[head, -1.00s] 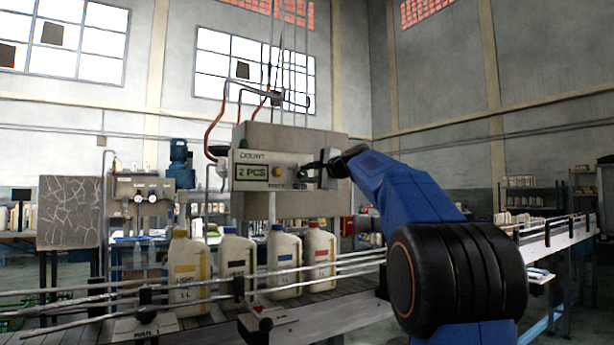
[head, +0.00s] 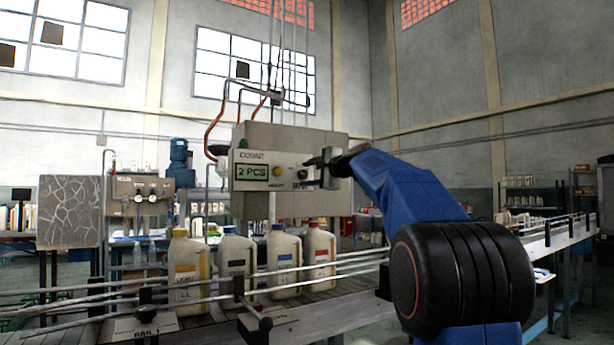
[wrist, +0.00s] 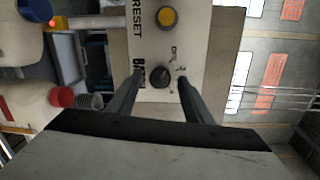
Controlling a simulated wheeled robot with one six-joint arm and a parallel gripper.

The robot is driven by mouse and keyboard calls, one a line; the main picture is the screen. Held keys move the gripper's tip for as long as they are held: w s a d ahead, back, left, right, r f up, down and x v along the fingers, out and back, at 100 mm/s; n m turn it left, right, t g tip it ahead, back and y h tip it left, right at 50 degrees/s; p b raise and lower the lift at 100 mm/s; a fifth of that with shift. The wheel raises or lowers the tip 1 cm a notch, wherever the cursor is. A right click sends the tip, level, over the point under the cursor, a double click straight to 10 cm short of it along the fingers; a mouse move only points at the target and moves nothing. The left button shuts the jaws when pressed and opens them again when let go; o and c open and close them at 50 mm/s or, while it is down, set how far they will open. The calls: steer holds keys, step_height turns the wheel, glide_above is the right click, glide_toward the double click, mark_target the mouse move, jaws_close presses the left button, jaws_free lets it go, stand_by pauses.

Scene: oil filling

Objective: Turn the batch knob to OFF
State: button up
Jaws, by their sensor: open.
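The batch knob (wrist: 160,76) is a round dark knob on the pale control panel in the wrist view, beside the sideways BATCH label. A small OFF mark lies up and right of it, with another small mark further right. The knob's pointer is too small to read surely. My gripper (wrist: 160,73) is open, with one finger on each side of the knob; I cannot tell whether they touch it. In the head view my gripper (head: 316,164) is at the right part of the panel (head: 275,140), close to its face.
A yellow button (wrist: 167,18) sits beside the knob, by the RESET label. The panel's display (head: 251,173) reads 2 PCS under COUNT. Several oil jugs (head: 187,265) stand on the conveyor below, behind metal guide rails (head: 340,268).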

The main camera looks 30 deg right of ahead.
steer(key=s+d+r, duration=0.1)
steer(key=s, duration=1.5)
steer(key=shift+s+d, duration=0.2)
steer(key=shift+d, duration=0.15)
steer(key=s+a+f+n+g, duration=0.2)
steer(key=s+a+f+n, duration=0.15)
steer(key=a+f, duration=0.5)
steer(key=s+a+f+n+g+y, duration=0.1)
steer(key=s+a+f+n+g, duration=0.25)
steer(key=f, duration=0.75)
steer(key=s+a+f+n+g, duration=0.2)
steer(key=s+a+f, duration=0.3)
steer(key=a+f, duration=0.35)
steer(key=s+a+f+n+g+h, duration=0.1)
steer(key=s+f+n, duration=0.3)
steer(key=s+f, duration=0.7)
steer(key=s+a+f+n+g+h, duration=0.1)
steer(key=s+f+n+g, duration=0.3)
steer(key=s+f, duration=0.7)
step_height(320, 180, down, 8)
steer(key=shift+s+a+r+n+h, duration=0.25)
steer(key=shift+a+n+h, duration=0.15)
steer(key=shift+a+n, duration=0.4)
